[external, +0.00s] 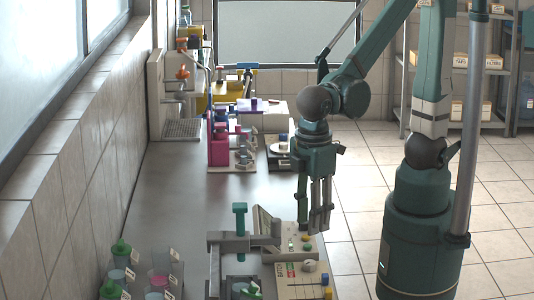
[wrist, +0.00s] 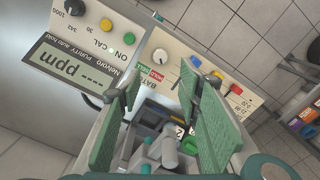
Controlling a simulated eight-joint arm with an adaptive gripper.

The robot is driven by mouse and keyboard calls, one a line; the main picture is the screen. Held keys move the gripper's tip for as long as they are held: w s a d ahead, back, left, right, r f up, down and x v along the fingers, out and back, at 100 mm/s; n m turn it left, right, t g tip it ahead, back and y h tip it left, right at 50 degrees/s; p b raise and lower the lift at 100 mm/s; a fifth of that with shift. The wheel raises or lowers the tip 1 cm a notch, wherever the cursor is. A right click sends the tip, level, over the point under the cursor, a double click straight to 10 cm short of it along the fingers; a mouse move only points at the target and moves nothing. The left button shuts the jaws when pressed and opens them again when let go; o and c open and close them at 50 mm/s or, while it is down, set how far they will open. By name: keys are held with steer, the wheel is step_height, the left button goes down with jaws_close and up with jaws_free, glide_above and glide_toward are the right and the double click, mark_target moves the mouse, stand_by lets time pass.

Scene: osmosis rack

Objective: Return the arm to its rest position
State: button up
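My gripper (external: 315,218) points straight down at the right edge of the bench, close to the meter and the control panel. Its fingers are spread with a gap between them, and I see nothing held. In the wrist view, the two green ribbed fingers of my gripper (wrist: 163,95) stand apart. A grey and dark blue fixture shows beyond and between them, partly hidden. My arm is bent, reaching from its column on the right over the bench.
A meter (wrist: 75,70) with a "ppm" display and a control panel (external: 303,285) with knobs lie below the gripper. A green-handled clamp (external: 240,220) stands left of it. Cups (external: 160,277) stand front left. A pink rack (external: 218,150) is farther back.

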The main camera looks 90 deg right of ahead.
steer(key=d+r+m+t, duration=0.2)
steer(key=d+r, duration=0.1)
steer(key=d, duration=0.7)
steer(key=w+d+r+m+t, duration=0.1)
steer(key=d+r, duration=0.3)
steer(key=d, duration=0.5)
steer(key=w+d+r+m+t, duration=0.1)
steer(key=d+r+m+t, duration=0.2)
steer(key=d, duration=0.7)
steer(key=shift+w+d+r+t, duration=0.15)
steer(key=shift+d+r+t, duration=0.15)
steer(key=shift+t, duration=0.3)
stand_by(2.0)
